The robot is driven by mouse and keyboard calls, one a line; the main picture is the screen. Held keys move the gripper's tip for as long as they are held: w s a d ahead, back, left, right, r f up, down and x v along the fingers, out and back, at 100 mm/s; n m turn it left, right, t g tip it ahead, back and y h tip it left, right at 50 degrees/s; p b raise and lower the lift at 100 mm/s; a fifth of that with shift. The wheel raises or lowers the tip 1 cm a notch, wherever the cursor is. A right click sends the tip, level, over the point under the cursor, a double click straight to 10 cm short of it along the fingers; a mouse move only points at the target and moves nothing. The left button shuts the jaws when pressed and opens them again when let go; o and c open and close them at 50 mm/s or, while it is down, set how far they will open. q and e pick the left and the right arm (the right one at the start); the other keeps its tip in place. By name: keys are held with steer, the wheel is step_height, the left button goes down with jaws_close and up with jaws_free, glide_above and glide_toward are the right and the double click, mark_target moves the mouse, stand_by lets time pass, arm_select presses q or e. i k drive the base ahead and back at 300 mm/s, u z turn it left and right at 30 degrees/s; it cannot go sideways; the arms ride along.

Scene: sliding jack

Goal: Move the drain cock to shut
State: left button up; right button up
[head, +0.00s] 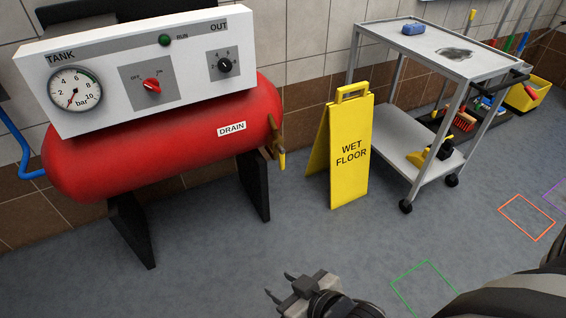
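The drain cock (277,147) is a small brass-yellow fitting at the right end of the red tank (150,158), beside the DRAIN label (232,129). Its yellow part runs roughly up and down; its exact setting is too small to tell. My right gripper (280,285) is at the bottom edge of the head view, below the drain cock and well apart from it. Its two fingers are spread with nothing between them. My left gripper is not in view.
A white panel (110,112) with a gauge and knobs sits over the tank. A yellow WET FLOOR sign (351,165) stands right of the cock, beside a grey cart (450,63). Open floor lies between tank and my gripper. Coloured outlines mark the floor at right.

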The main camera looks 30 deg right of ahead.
mark_target(282, 153)
steer(key=z, duration=1.15)
steer(key=i, duration=1.5)
steer(key=u, duration=1.1)
